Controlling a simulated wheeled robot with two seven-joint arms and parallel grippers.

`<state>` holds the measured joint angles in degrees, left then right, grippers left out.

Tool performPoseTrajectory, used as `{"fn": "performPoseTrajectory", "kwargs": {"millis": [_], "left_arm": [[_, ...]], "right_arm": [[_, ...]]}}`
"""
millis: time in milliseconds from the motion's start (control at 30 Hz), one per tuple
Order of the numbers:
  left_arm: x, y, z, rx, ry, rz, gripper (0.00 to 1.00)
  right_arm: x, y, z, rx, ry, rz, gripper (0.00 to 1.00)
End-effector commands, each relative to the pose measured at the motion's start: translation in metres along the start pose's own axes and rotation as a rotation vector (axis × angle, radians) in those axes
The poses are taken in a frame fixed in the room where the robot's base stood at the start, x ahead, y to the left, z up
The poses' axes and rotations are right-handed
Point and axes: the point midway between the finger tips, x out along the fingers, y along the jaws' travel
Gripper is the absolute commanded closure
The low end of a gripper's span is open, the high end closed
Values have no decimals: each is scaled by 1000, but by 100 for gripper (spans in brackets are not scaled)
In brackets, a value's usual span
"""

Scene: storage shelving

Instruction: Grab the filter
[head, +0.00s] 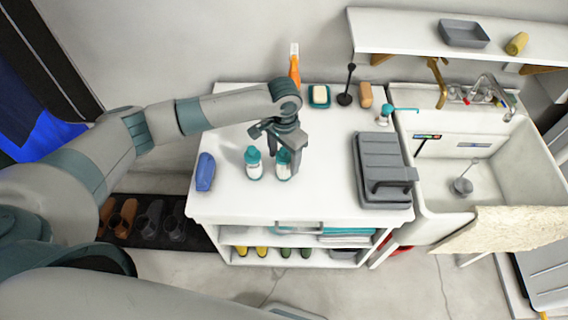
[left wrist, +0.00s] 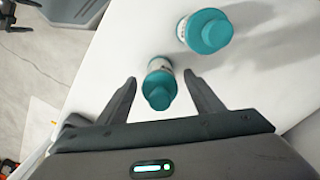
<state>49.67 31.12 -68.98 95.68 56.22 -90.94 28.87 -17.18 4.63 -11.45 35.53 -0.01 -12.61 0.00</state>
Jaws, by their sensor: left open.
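Two white bottles with teal caps stand upright on the white cabinet top: a left bottle (head: 254,163) and a right bottle (head: 283,164). Neither shows a readable label, and I cannot tell from the pictures which thing is the filter. My left gripper (head: 286,160) points down over the right bottle and partly hides it. In the left wrist view the open left gripper (left wrist: 159,84) has one finger on each side of that bottle (left wrist: 158,88), with gaps on both sides. The other bottle (left wrist: 207,32) is beyond the right finger.
A blue item (head: 205,172) lies near the cabinet's left edge. A grey case (head: 384,160) lies at the right, beside the sink (head: 470,150). A soap dish (head: 319,96), a dark brush (head: 346,88) and an orange-handled item (head: 295,70) are along the back.

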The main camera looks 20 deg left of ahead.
Motion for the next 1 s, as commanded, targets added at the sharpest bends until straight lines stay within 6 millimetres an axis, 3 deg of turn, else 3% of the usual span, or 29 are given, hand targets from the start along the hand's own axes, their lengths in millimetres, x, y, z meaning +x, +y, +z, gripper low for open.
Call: {"fn": "performPoseTrajectory", "kwargs": {"millis": [200, 400, 767, 1000], "left_arm": [[0, 0, 0, 0, 0, 0, 40], [0, 0, 0, 0, 0, 0, 87], [-3, 0, -1, 0, 1, 0, 88], [-22, 0, -1, 1, 4, -1, 88]], "right_arm": [[0, 0, 0, 0, 0, 0, 0], [0, 0, 0, 0, 0, 0, 0], [1, -1, 0, 0, 0, -1, 0], [10, -2, 1, 0, 0, -2, 0]]}}
